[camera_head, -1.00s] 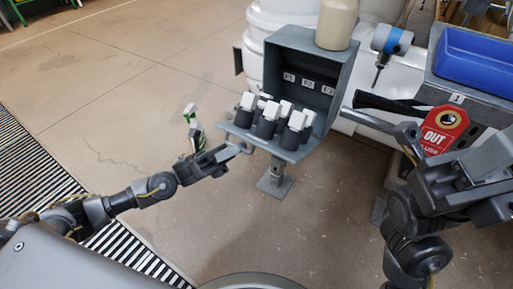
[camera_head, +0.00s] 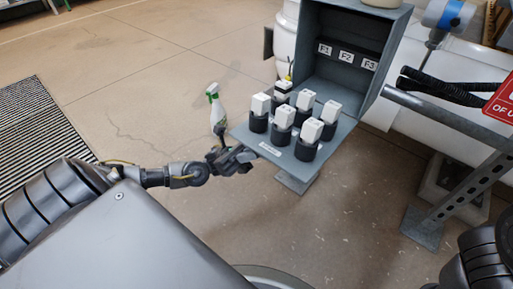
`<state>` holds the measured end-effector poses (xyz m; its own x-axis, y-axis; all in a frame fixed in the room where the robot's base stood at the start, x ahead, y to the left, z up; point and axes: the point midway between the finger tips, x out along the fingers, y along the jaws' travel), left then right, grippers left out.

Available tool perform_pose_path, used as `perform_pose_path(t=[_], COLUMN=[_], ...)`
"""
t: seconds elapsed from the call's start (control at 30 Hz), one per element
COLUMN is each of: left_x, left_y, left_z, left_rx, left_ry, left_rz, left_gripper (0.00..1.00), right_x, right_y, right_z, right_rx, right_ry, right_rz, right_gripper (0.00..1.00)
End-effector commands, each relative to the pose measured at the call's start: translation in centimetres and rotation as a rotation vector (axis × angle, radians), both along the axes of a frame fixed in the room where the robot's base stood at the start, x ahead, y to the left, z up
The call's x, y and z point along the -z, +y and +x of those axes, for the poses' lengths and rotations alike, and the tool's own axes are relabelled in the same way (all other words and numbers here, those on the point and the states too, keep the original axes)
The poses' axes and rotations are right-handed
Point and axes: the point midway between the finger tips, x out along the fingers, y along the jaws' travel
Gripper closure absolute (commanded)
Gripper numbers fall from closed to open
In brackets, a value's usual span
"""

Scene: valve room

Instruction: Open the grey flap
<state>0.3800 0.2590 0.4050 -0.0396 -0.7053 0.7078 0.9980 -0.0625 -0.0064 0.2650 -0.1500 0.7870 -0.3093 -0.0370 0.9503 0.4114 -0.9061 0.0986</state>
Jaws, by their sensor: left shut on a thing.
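The grey flap (camera_head: 294,166) hangs folded down, roughly level, from the front of the open grey box (camera_head: 389,75). Several black round pieces with white block tops, such as this one (camera_head: 308,142), stand on it. A pale label (camera_head: 270,149) is on the flap near its front edge. My left gripper (camera_head: 246,155) is at the flap's left front edge and shut on it; the exact contact is small and hard to see. My right gripper is out of the picture; only part of my right arm shows at the lower right.
A green and white spray bottle (camera_head: 216,106) stands behind my left gripper. A grey slotted stand (camera_head: 468,182) and black hoses (camera_head: 440,88) are to the right. A red sign (camera_head: 500,102) is at the right edge.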

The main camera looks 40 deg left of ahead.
Motion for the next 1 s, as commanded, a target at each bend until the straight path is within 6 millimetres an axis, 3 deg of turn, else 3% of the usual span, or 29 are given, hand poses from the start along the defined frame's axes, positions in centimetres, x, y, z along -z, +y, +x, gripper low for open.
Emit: perform_pose_path(t=[0.3, 0.33, 0.5, 0.83, 1.0], left_x=[-0.1, -0.1, 0.0, 0.2, 1.8], left_y=[0.1, 0.1, 0.0, 0.3, 1.9], left_z=[0.2, 0.2, 0.2, 0.2, 0.3], left_rx=[-0.005, -0.005, -0.003, -0.004, -0.006], left_ry=[-0.001, -0.001, 0.0, 0.001, 0.005], left_rz=[0.002, 0.002, 0.002, 0.001, 0.002], left_gripper=[1.0, 0.9, 0.69, 0.69, 0.69], right_x=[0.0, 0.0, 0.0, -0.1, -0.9], right_y=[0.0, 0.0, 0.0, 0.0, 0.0], right_z=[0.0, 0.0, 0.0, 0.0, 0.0], right_rx=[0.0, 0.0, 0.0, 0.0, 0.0], right_ry=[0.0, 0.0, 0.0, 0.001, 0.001], right_rz=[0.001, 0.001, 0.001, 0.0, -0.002], right_gripper=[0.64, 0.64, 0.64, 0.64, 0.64])
